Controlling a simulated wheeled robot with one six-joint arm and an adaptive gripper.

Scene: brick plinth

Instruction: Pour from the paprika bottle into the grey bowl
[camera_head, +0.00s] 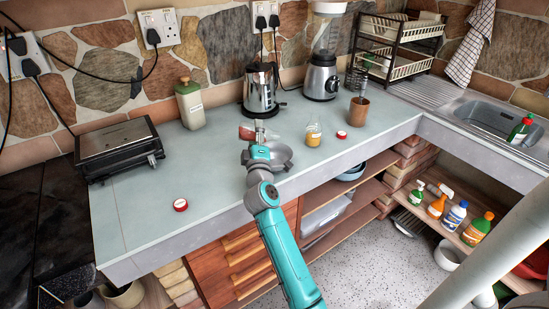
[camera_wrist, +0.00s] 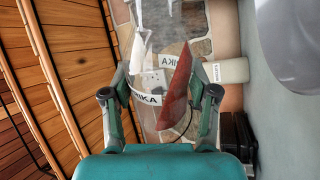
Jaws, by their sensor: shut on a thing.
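The paprika bottle (camera_wrist: 150,98) is clear, with a white label and red powder inside. My gripper (camera_wrist: 160,92) is shut on it, one finger on each side. In the head view the bottle (camera_head: 247,132) is held above the counter, with its red powder at the left. It looks tipped well away from upright. The grey bowl (camera_head: 282,160) stands on the counter just below and right of my gripper (camera_head: 258,138), partly hidden by my arm. Part of a round grey shape, likely the bowl, shows in the wrist view (camera_wrist: 295,40). I see no powder falling, and the bowl's inside is unclear.
A green-capped container (camera_head: 190,103), kettle (camera_head: 259,90), blender (camera_head: 321,75) and grill (camera_head: 120,152) stand behind. The left counter is mostly clear.

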